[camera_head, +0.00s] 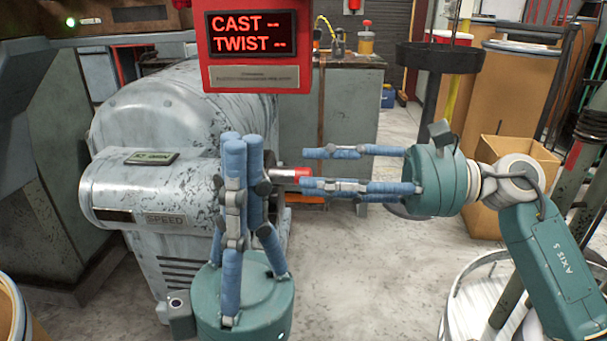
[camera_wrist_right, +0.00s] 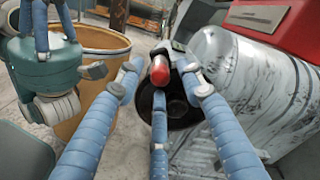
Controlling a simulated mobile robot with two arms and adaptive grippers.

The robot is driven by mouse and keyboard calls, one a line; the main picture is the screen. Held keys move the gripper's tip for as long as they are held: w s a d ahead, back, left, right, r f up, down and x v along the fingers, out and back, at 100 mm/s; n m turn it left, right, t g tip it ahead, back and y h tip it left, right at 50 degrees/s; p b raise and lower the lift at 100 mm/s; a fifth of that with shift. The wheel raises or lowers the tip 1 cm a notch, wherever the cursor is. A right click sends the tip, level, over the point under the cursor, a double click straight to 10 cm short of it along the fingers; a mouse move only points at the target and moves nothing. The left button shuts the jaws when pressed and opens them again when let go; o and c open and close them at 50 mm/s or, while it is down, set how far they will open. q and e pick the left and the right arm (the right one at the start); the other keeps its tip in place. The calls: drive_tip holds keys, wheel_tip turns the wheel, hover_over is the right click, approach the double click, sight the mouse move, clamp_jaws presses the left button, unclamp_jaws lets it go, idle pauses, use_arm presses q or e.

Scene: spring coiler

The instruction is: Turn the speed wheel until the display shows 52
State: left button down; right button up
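The red display (camera_head: 252,35) reads "CAST --" and "TWIST --". The grey machine housing (camera_head: 190,190) bears a SPEED plate (camera_head: 166,219) and a small panel (camera_head: 152,157) whose text is too small to read. A dark wheel (camera_wrist_right: 178,112) with a red-tipped handle (camera_wrist_right: 159,71) shows in the right wrist view. The handle's red end (camera_head: 291,172) also shows in the head view. My right gripper (camera_head: 308,168) is open, its fingers spread around the handle's end without closing on it. My left gripper (camera_head: 243,140) points up before the machine, fingertips together and empty, hiding most of the wheel.
A cardboard box (camera_head: 514,165) and a round dark stand (camera_head: 438,58) are at the right. A bench (camera_head: 335,110) stands behind. A drum (camera_head: 12,315) is at the lower left. Floor is clear between the machine and my right arm.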

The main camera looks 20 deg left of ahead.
drive_tip(key=v, duration=0.9)
